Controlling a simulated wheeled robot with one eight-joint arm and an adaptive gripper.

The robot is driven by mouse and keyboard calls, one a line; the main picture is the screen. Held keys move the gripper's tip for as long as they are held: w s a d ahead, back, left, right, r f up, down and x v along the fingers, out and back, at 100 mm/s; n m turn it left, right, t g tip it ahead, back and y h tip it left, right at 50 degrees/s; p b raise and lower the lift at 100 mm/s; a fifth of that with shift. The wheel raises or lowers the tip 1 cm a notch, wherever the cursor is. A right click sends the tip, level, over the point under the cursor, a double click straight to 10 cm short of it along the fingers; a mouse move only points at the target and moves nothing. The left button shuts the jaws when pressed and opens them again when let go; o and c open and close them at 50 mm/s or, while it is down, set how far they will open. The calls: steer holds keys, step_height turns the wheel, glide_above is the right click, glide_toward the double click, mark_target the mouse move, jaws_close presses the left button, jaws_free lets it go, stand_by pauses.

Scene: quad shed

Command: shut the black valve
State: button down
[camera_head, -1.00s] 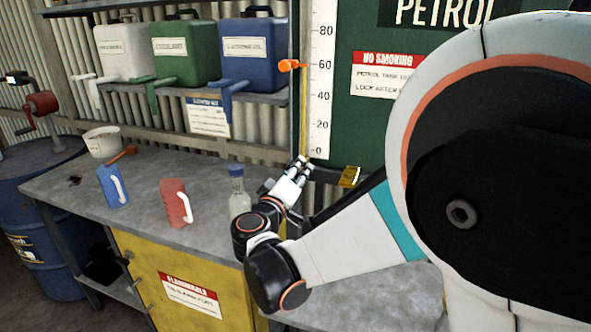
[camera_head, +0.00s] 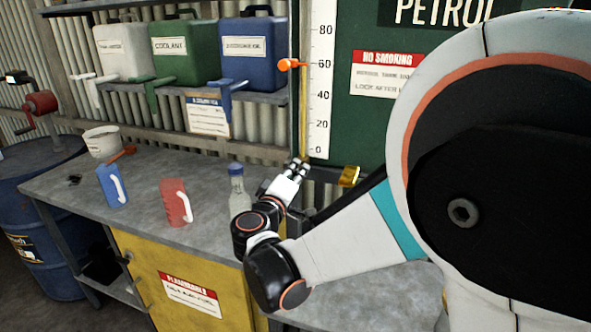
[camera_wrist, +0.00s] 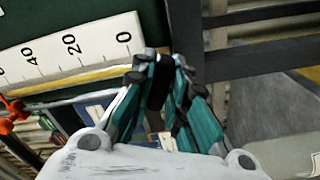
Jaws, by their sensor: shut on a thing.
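My gripper (camera_head: 298,163) is at the foot of the petrol tank's level gauge, just below its 0 mark. In the wrist view my gripper (camera_wrist: 165,72) has its teal-sided fingers closed around a small black part, the black valve (camera_wrist: 158,92). Only a dark piece of the valve shows between the fingers, so its angle cannot be told. In the head view the fingers hide the valve. The white gauge scale (camera_head: 320,80) runs upward beside a yellow tube, with an orange fitting (camera_head: 291,65) near 60.
The green petrol tank (camera_head: 350,125) stands behind, with a brass padlock (camera_head: 350,176) to the right. A clear bottle (camera_head: 237,187) stands close left of my gripper. A red jug (camera_head: 175,202), a blue jug (camera_head: 111,186) and a white bucket (camera_head: 102,142) stand on the bench (camera_head: 150,165).

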steer(key=n, duration=0.4)
steer(key=shift+n, duration=0.4)
stand_by(0.4)
steer(key=c, duration=1.6)
jaws_free()
steer(key=shift+o, duration=0.2)
steer(key=v, duration=0.7)
steer(key=shift+s, duration=0.25)
steer(key=shift+r, duration=0.1)
